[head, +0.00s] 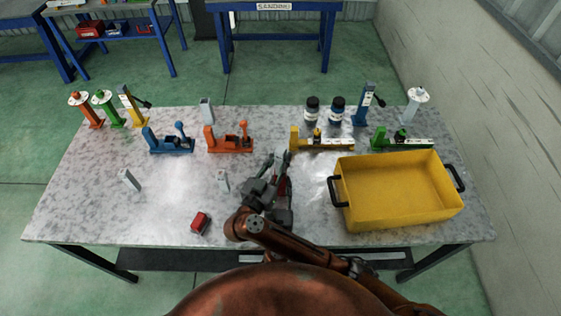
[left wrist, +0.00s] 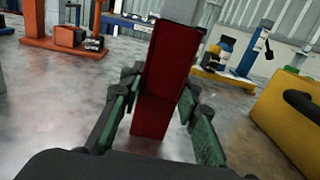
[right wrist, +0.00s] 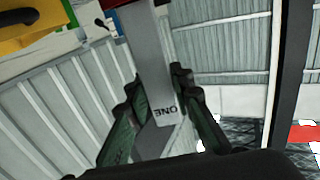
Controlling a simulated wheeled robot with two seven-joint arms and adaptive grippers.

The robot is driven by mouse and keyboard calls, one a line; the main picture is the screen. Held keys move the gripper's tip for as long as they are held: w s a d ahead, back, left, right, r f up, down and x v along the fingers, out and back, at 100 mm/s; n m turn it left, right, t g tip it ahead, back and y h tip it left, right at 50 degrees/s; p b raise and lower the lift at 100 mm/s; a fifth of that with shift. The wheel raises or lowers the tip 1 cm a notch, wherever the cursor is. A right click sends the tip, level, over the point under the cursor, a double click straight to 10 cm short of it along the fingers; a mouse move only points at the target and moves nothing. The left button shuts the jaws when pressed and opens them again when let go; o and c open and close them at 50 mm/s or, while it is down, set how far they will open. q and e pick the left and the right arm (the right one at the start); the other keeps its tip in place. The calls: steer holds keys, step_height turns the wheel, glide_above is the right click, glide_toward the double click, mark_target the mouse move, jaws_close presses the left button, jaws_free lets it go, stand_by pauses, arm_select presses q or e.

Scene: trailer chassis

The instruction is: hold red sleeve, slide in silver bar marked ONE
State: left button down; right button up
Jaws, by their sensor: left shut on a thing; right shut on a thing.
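The red sleeve (left wrist: 168,62) stands between the green-padded fingers of my left gripper (left wrist: 158,120), which is shut on it. In the head view a bit of red sleeve (head: 284,187) shows beside the dark gripper parts. The silver bar marked ONE (right wrist: 153,70) is held in my right gripper (right wrist: 160,125), shut on it near the marked end. In the head view my right gripper (head: 278,168) is over the middle of the table; my left gripper is largely hidden there.
A yellow bin (head: 347,214) stands at the right of the table. A red block (head: 201,222) and grey blocks (head: 128,180) (head: 222,181) lie left of the grippers. Blue (head: 168,145), orange (head: 229,143) and yellow (head: 323,145) fixtures line the back. The front left is mostly clear.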

jaws_close()
step_height(320, 180, up, 10)
steer(key=shift+r, duration=0.1)
stand_by(0.5)
step_height(320, 180, down, 10)
steer(key=shift+r, duration=0.1)
stand_by(0.5)
steer(key=shift+f, duration=0.2)
steer(key=o, duration=0.7)
jaws_free()
